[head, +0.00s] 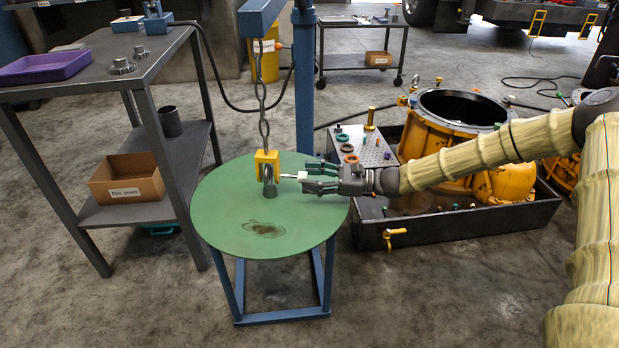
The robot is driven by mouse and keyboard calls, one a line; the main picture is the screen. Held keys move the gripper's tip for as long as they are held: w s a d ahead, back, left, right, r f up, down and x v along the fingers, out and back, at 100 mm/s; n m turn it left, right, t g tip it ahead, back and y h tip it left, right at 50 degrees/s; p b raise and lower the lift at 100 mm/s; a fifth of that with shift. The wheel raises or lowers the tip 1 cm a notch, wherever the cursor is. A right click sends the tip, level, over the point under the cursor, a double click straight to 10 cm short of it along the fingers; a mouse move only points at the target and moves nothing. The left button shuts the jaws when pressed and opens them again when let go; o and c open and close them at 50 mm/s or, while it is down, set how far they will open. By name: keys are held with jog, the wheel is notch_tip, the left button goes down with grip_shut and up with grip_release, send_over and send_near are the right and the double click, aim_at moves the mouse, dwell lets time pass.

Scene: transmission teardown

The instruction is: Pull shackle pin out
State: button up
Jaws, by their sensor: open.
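A grey shackle (267,175) hangs at a yellow block (266,156) below a chain (262,105), above the green round table (230,215). A pale, thin shackle pin (290,176) sticks out sideways from it to the right. My gripper (306,177) comes in level from the right. Its fingers are open, one above and one below the line of the pin, with the pin's outer end between or just in front of them. Whether a finger touches the pin is too small to tell. A grey cylindrical piece (269,190) is right below the shackle.
A blue hoist post (304,80) stands just behind the table. To the right, a dark tray (460,227) holds a yellow transmission housing (440,130) and a perforated plate (365,148), under my arm. A workbench (95,85) stands left. Floor in front is clear.

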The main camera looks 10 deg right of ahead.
jog(key=v, duration=1.1)
jog(key=shift+d, duration=0.15)
